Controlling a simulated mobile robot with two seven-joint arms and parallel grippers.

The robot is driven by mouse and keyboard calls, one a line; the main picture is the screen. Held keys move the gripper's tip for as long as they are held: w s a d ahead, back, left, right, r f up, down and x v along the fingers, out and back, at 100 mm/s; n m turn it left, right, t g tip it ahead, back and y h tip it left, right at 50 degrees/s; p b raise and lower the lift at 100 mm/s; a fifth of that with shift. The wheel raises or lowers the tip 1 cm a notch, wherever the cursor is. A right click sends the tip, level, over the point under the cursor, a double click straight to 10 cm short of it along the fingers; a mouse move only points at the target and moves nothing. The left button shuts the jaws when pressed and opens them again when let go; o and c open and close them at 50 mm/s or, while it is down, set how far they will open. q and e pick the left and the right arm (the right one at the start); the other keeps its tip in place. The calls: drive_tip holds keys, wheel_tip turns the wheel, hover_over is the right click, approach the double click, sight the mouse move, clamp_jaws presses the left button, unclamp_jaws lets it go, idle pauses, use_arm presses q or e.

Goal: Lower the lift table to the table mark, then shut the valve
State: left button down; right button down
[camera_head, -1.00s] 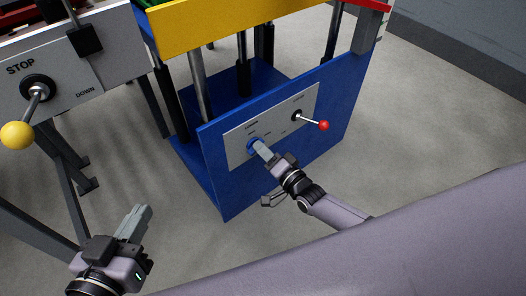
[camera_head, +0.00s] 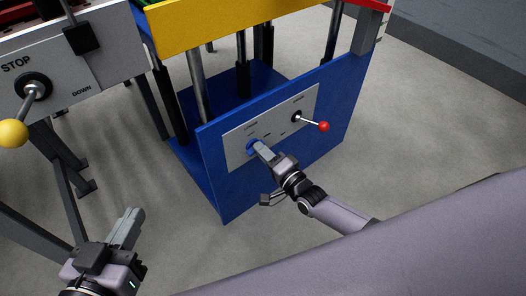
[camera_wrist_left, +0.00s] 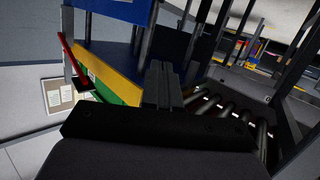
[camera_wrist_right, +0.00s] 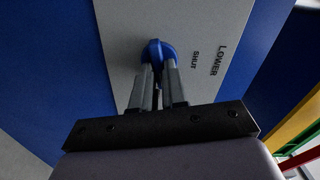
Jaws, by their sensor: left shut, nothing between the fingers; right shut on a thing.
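The lift table has a blue base (camera_head: 235,192), metal posts and a yellow upper side (camera_head: 215,25). A grey panel (camera_head: 282,122) on its blue front carries the blue valve knob (camera_head: 251,148) and a lever with a red ball (camera_head: 323,126). My right gripper (camera_head: 259,149) is shut on the knob. The right wrist view shows its fingers (camera_wrist_right: 160,72) on the knob (camera_wrist_right: 158,49), with "LOWER" and "SHUT" printed alongside. The fingers hide part of the knob. My left gripper (camera_head: 133,214) is shut and empty, low at the left, apart from the table.
A grey panel (camera_head: 55,70) at the left has a yellow-balled lever (camera_head: 12,133) marked STOP and DOWN. Rollers (camera_wrist_left: 225,108) show in the left wrist view. Dark legs stand below the left panel. Grey floor right of the lift table is clear.

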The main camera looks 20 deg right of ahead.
drive_tip(key=c, duration=1.3)
unclamp_jaws()
use_arm(q)
drive_tip(key=shift+f, duration=0.2)
use_arm(e)
drive_tip(key=shift+o, duration=0.7)
drive_tip(key=shift+s, duration=0.1)
